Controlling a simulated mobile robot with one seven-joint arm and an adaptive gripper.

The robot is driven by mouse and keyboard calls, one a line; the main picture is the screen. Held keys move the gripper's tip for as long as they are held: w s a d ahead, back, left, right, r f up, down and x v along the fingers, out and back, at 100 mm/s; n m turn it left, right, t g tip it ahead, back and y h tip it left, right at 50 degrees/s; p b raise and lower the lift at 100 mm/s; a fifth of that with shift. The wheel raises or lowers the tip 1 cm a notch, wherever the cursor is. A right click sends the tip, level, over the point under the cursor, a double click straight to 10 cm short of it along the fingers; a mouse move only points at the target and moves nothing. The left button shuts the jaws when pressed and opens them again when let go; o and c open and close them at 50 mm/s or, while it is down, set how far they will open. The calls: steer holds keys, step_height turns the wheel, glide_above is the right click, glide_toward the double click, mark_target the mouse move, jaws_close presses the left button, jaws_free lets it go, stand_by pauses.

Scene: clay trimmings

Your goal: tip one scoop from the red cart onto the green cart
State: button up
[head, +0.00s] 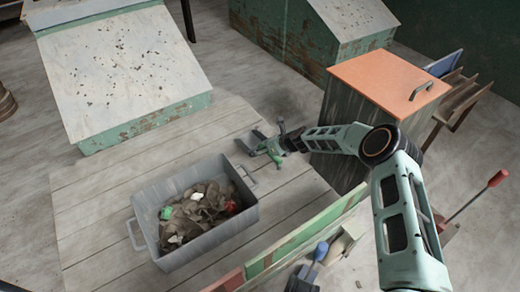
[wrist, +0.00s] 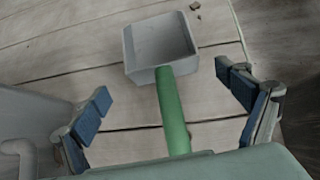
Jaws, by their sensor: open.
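A grey, square-panned scoop (wrist: 155,62) with a green handle (wrist: 172,110) lies on pale planks in the wrist view. Its pan looks empty. My gripper (wrist: 166,84) is open, with blue-padded fingers on either side of the handle and a gap to each. In the head view my gripper (head: 257,145) is low over the planks, just right of a grey bin (head: 208,243). The bin holds brown trimmings (head: 200,208) with green, white and red bits. I cannot tell which structure is the red cart or the green cart.
The bin's wall also shows at the left of the wrist view (wrist: 40,112), close to my gripper. An orange-topped cabinet (head: 370,75) stands right of it. A green board (head: 305,235) edges the planks. Bare planks (head: 95,200) lie left of the bin.

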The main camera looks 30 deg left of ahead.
mark_target(261, 145)
steer(key=b+x, duration=0.2)
steer(key=x, duration=0.1)
steer(key=shift+w+d+f, duration=0.1)
steer(key=shift+w+f, duration=0.05)
steer(key=shift+f, duration=0.1)
steer(key=shift+b+x, duration=0.35)
steer(key=shift+x, duration=0.5)
steer(key=shift+r, duration=0.15)
steer(key=c, duration=1.4)
